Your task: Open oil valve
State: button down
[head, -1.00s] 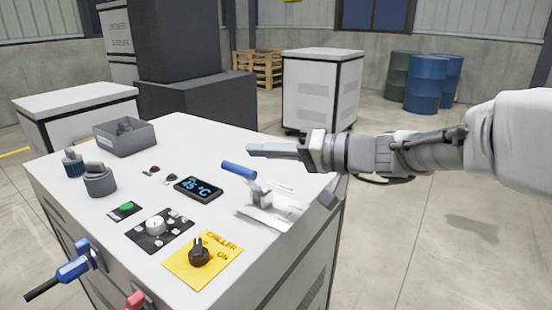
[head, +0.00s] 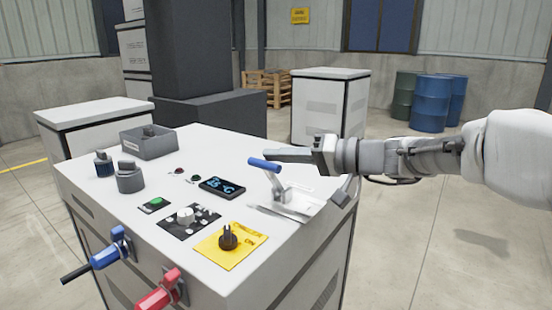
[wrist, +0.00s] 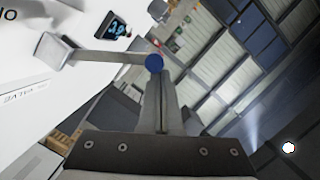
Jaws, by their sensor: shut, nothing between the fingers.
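A lever with a blue grip (head: 264,165) stands up from a grey metal bracket (head: 284,194) on the white cabinet top's right side. In the wrist view its arm (wrist: 108,58) runs from the bracket to the round blue end (wrist: 154,62). Printed lettering beside it (wrist: 25,92) seems to include "VALVE". My gripper (head: 268,155) is shut and empty, reaching in from the right just above the blue grip. In the wrist view the closed fingertips (wrist: 160,75) overlap the blue end; I cannot tell whether they touch it.
Blue (head: 108,252) and red (head: 160,288) handles stick out from the front. Open floor lies to the right.

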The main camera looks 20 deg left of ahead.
dwell(0.7)
jog(key=d+r+p, duration=0.1)
jog(key=d+r, duration=0.1)
jog(key=d, duration=0.3)
jog(key=w+d+r+p, duration=0.1)
jog(key=d+r+p, duration=0.1)
jog(key=d, duration=0.3)
jog(key=shift+w+d+r, duration=0.25)
jog(key=shift+d, duration=0.05)
jog(key=shift+s, duration=0.1)
